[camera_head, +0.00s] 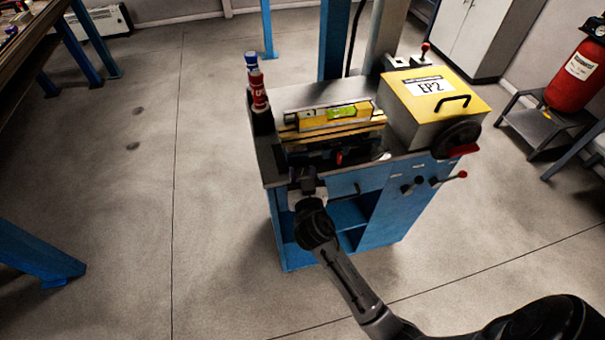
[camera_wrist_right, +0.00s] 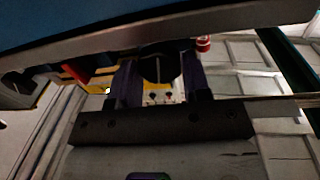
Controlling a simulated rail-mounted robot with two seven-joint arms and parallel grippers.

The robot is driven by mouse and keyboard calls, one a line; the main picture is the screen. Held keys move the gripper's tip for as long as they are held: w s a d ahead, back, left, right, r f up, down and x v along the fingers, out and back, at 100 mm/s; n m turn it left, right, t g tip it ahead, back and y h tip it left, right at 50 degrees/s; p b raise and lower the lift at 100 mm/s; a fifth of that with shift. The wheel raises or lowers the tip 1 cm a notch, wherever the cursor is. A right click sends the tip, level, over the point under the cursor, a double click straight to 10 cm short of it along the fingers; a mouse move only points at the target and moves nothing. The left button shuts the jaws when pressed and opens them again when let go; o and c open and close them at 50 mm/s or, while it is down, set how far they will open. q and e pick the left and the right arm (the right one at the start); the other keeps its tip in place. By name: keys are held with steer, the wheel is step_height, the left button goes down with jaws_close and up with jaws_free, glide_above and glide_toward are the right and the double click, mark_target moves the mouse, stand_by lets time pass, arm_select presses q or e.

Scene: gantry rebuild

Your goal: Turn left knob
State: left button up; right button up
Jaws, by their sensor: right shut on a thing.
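My right gripper (camera_head: 305,180) is at the front left edge of the blue workbench (camera_head: 380,205), just below its top. In the right wrist view its two dark fingers (camera_wrist_right: 160,85) stand on either side of a dark round knob (camera_wrist_right: 158,68) and are shut on it. The gripper hides this left knob in the head view, and I cannot tell its turn angle. More dark knobs (camera_head: 412,185) sit on the right part of the front panel. My left gripper is not in view.
A yellow box marked EP2 (camera_head: 428,105) with a handwheel (camera_head: 456,139) stands on the bench. A yellow level (camera_head: 341,113) and red and blue bottles (camera_head: 258,90) are also on it. A red-tipped lever (camera_head: 452,179) juts out at right.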

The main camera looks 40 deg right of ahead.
steer(key=shift+n, duration=1.2)
steer(key=o, duration=0.9)
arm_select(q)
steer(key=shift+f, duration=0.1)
